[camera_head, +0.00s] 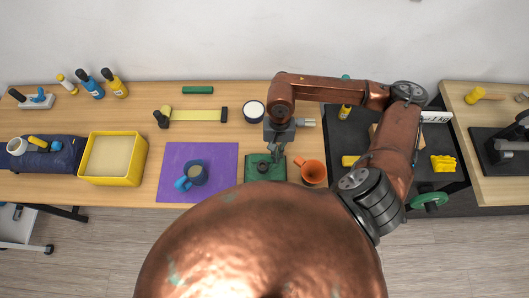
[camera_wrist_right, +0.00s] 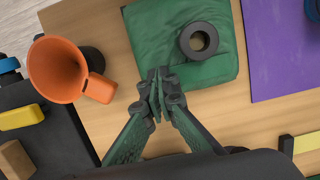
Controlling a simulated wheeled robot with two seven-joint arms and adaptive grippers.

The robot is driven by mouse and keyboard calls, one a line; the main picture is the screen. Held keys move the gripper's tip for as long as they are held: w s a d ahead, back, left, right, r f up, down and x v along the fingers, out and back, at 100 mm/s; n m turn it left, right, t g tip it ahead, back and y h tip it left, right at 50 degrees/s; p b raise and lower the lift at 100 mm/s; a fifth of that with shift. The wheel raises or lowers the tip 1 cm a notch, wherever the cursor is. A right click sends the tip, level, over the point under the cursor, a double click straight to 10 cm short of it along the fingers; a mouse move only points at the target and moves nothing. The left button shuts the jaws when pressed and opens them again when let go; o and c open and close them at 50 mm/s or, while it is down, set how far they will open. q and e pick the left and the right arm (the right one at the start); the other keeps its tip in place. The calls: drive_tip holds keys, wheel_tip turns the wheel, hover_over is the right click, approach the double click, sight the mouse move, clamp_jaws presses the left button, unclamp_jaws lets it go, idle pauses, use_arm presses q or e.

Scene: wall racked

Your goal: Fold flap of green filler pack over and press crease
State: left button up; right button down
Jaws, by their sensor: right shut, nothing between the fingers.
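The green filler pack (camera_head: 252,172) lies on the wooden table, right of the purple mat, and fills the top middle of the right wrist view (camera_wrist_right: 150,40). A dark ring-shaped object (camera_wrist_right: 198,40) sits on top of it. A raised green strip (camera_wrist_right: 210,70), which looks like the flap, runs along the pack's edge nearest the wrist camera. My right gripper (camera_wrist_right: 160,75) is shut and empty, with its fingertips at that edge by the strip's end. I cannot tell whether they touch it. In the head view the right gripper (camera_head: 275,154) is over the pack. My left gripper is out of view.
An orange cup (camera_head: 313,172) stands close right of the pack. A purple mat (camera_head: 222,160) with a mug (camera_head: 196,174) lies to the left. A white-topped round container (camera_head: 254,111) stands behind. A yellow bin (camera_head: 138,160) is farther left. A dark surface with yellow items adjoins on the right.

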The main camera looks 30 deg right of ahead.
wheel_tip(320, 180, up, 7)
drive_tip(key=w+p, duration=0.1)
drive_tip(key=shift+d+p, duration=0.35)
drive_tip(key=shift+p, duration=0.05)
idle(0.3)
drive_tip(key=shift+w+f, duration=0.1)
idle(0.4)
